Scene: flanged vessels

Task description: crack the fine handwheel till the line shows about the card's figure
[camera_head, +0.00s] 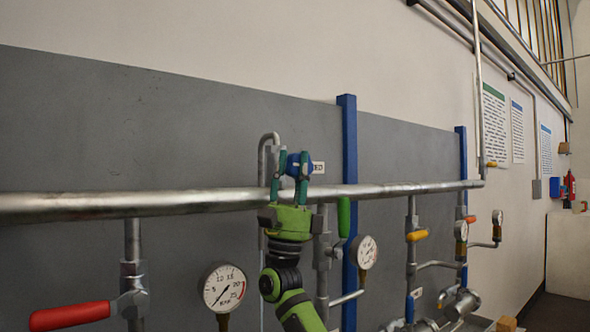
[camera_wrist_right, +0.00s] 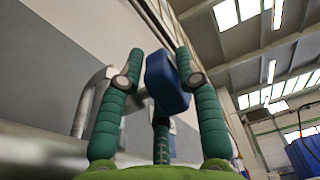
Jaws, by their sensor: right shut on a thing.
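My right gripper (camera_head: 291,158) reaches up past the front of the pipe, its green fingers on either side of a blue handwheel (camera_head: 298,165). In the right wrist view the blue handwheel (camera_wrist_right: 167,82) sits between the fingertips, and the gripper (camera_wrist_right: 158,80) is shut on it. A small white card (camera_head: 318,168) is just right of the handwheel; its figure is too small to read surely. A round gauge (camera_head: 224,287) stands below left, its needle pointing to the lower left. A second gauge (camera_head: 365,251) is right of my arm, seen at an angle. My left gripper is out of view.
A thick metal pipe (camera_head: 120,204) runs across the grey panel. A red lever (camera_head: 70,315), a green lever (camera_head: 344,216) and yellow levers stick out from the pipework. Blue posts (camera_head: 349,150) stand behind. Several notices hang on the right wall.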

